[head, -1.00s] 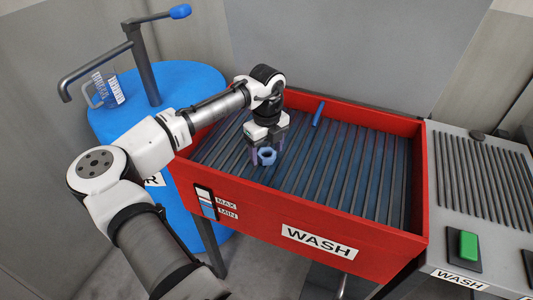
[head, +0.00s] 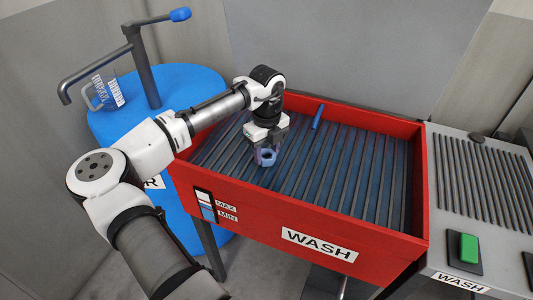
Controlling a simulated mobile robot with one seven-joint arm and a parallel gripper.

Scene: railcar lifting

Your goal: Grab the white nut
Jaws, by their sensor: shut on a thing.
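The nut (head: 268,158) shows as a small ring, tinted bluish, inside the red wash basin (head: 300,232). My gripper (head: 266,152) points down into the left part of the basin, with its fingers on either side of the nut. It is shut on the nut. The nut is at or just above the ribbed floor; I cannot tell whether it touches. The fingers partly hide its sides.
A blue cylinder (head: 317,117) lies at the basin's back. The red walls surround the gripper. A blue barrel (head: 185,85) with a pump and a clear measuring cup (head: 103,94) stands left. A grey panel with a green button (head: 468,247) is right.

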